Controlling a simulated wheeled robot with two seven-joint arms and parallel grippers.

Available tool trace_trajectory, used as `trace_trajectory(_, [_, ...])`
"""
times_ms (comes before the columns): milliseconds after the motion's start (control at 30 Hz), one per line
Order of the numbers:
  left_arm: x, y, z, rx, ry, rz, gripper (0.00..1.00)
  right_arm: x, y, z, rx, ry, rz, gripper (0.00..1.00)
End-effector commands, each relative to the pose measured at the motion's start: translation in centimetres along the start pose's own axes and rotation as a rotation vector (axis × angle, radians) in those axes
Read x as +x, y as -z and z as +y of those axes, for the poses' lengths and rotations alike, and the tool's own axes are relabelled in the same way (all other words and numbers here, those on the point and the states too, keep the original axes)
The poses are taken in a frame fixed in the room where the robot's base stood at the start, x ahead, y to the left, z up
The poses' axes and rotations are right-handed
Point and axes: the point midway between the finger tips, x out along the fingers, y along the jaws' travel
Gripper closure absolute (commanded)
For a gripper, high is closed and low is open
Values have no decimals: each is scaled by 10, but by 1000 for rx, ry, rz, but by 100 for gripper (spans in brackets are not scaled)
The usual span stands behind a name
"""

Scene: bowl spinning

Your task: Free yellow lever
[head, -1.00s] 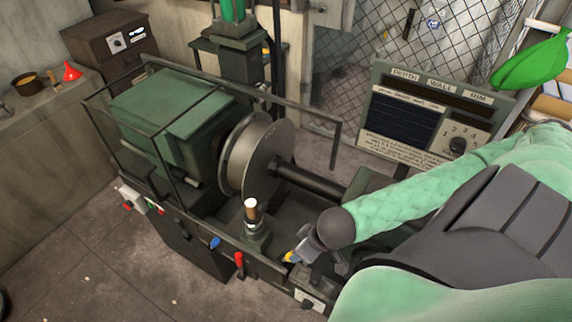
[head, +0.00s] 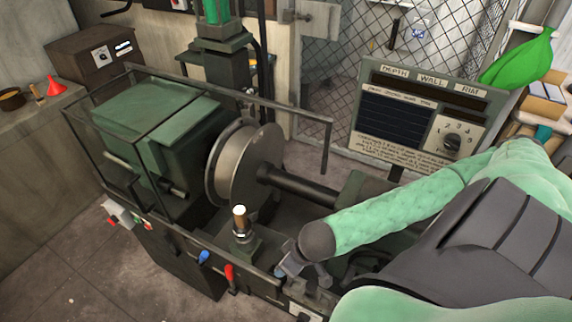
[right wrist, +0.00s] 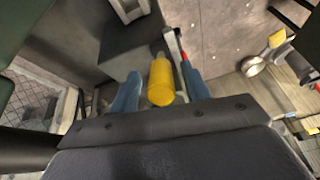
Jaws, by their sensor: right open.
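The yellow lever (right wrist: 161,82) has a rounded yellow grip and shows in the right wrist view. It stands between the two blue-grey fingers of my right gripper (right wrist: 159,90), with a visible gap on each side. My right gripper is open around it. In the head view my right gripper (head: 305,268) is at the front edge of the lathe, right of the tool post, and hides the yellow lever. My left gripper is not in view.
A blue lever (head: 204,257) and a red lever (head: 229,273) sit along the lathe's front edge, left of my right gripper. The tool post (head: 240,222) stands close behind. A round metal disc (head: 257,165) is on the spindle. A control panel (head: 422,120) stands behind.

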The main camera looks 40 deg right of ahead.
Motion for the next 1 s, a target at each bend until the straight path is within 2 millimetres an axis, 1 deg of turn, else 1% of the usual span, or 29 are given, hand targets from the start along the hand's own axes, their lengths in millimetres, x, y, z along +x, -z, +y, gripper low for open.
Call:
trace_trajectory(200, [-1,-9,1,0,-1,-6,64,10,0,0,-1,0,0,53])
trace_trajectory(467, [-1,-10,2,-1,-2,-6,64,12,-1,-1,-1,0,0,53])
trace_trajectory(500, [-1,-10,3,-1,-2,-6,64,12,-1,-1,-1,0,0,55])
trace_trajectory(567, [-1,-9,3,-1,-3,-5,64,12,-1,-1,-1,0,0,67])
trace_trajectory(600, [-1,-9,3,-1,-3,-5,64,12,-1,-1,-1,0,0,75])
trace_trajectory(733, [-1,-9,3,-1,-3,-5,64,12,-1,-1,-1,0,-1,100])
trace_trajectory(1000, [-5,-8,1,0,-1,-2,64,11,1,-1,-1,-1,-8,100])
